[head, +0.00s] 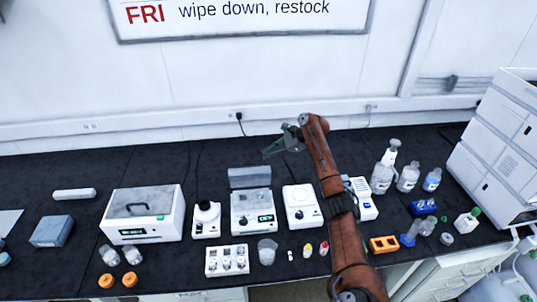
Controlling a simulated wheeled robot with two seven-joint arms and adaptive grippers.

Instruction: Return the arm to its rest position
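My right arm (337,195), orange-brown with dark joints, reaches up from the bottom edge over the black bench. My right gripper (272,150) is at its far end, pointing left above the back part of the bench. It is small and seen edge-on, so I cannot tell whether its fingers are open or shut. I see nothing held in it. My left arm and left gripper are not in view.
The black bench (110,165) carries a white lidded box (145,228), several small white instruments, an orange rack (383,244), bottles (383,178) and vials. A white stacked instrument (497,150) stands at the right. The bench's back strip at left is mostly clear.

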